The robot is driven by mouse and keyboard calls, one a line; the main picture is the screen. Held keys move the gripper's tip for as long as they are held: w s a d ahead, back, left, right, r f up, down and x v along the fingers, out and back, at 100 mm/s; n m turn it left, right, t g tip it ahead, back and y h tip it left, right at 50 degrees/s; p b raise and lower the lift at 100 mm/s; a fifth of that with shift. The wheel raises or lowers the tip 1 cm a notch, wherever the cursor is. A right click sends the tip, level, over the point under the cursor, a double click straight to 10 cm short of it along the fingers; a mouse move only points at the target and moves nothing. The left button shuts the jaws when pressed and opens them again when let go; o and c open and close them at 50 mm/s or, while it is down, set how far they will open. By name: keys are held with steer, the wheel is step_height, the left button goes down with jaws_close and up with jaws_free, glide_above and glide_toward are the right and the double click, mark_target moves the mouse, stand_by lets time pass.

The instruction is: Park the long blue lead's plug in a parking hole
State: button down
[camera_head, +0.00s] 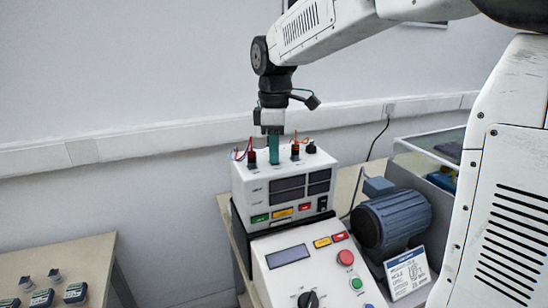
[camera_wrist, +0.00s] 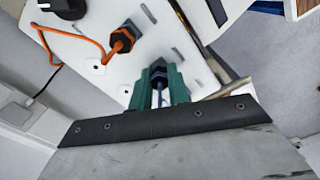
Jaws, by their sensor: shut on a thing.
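My gripper (camera_head: 273,150) points straight down at the top of the white instrument box (camera_head: 258,190), between a red plug (camera_head: 252,157) and an orange-lead plug (camera_head: 295,151). In the wrist view its teal fingers (camera_wrist: 159,88) are shut on a dark blue plug (camera_wrist: 158,72) with a blue lead. The fingers hide most of the plug, and I cannot tell whether its tip is in a socket. The orange-lead plug (camera_wrist: 122,41) stands in the box top beside it. White square pads with small dark holes, one of them a hole pad (camera_wrist: 97,68), lie bare near the orange-lead plug.
A black knob (camera_head: 311,147) stands on the box top's right end. A control panel (camera_head: 315,265) with buttons is in front. A blue motor (camera_head: 393,222) and a glass-sided bin (camera_head: 430,155) are to the right. A side table (camera_head: 75,262) with small parts is at lower left.

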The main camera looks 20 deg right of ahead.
steer(key=shift+n, duration=0.6)
steer(key=n, duration=0.3)
steer(key=shift+n, duration=0.5)
steer(key=shift+n, duration=1.1)
steer(key=shift+n, duration=1)
steer(key=shift+r, duration=0.9)
